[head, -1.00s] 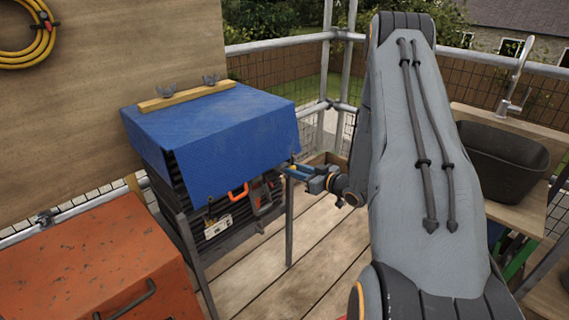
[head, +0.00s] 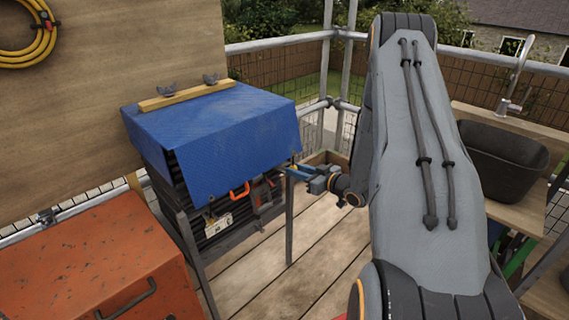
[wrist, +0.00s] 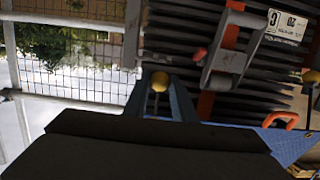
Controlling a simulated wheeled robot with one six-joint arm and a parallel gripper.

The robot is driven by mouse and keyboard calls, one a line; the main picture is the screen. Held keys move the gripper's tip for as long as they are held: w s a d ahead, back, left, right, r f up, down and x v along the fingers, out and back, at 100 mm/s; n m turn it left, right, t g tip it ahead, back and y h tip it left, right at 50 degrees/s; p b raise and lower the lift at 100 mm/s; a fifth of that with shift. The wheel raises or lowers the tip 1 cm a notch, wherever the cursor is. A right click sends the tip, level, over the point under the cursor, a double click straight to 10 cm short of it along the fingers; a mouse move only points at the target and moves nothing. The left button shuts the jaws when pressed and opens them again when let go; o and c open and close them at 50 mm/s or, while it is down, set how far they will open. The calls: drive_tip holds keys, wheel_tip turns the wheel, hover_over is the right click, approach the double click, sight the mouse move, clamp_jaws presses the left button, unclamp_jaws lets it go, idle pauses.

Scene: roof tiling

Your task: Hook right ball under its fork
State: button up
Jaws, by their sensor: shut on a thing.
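The blue tarp (head: 215,130) covers the top of the dark slatted stack, its front flap hanging down. In the wrist view, a yellow ball (wrist: 160,82) sits at the tips of my gripper (wrist: 160,100), between its blue fingers, with a thin dark cord or stem behind it. In the head view, my gripper (head: 301,171) is shut just right of the tarp's front right corner. Another yellow ball (wrist: 311,75) shows at the wrist view's right edge. I cannot clearly make out the right ball's fork; a grey metal bracket with red-orange parts (wrist: 225,62) is on the slats nearby.
An orange handle (head: 239,190) and a white label (head: 217,225) are on the stack's front. A scuffed orange chest (head: 95,262) stands front left. A black basin (head: 502,158) is at right. Mesh railing stands behind; deck boards (head: 255,285) right of the stack are clear.

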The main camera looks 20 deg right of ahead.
wheel_tip(320, 180, down, 7)
drive_tip(key=b, duration=0.3)
drive_tip(key=shift+f, duration=0.2)
idle(0.7)
drive_tip(key=shift+s+d, duration=0.1)
idle(0.5)
drive_tip(key=shift+r+b+x, duration=0.2)
drive_tip(key=shift+b+x, duration=0.15)
drive_tip(key=shift+x, duration=0.85)
drive_tip(key=shift+r+b+x, duration=0.15)
drive_tip(key=shift+b+x, duration=0.2)
drive_tip(key=shift+x, duration=0.85)
drive_tip(key=shift+r+p, duration=0.75)
drive_tip(key=shift+r, duration=0.1)
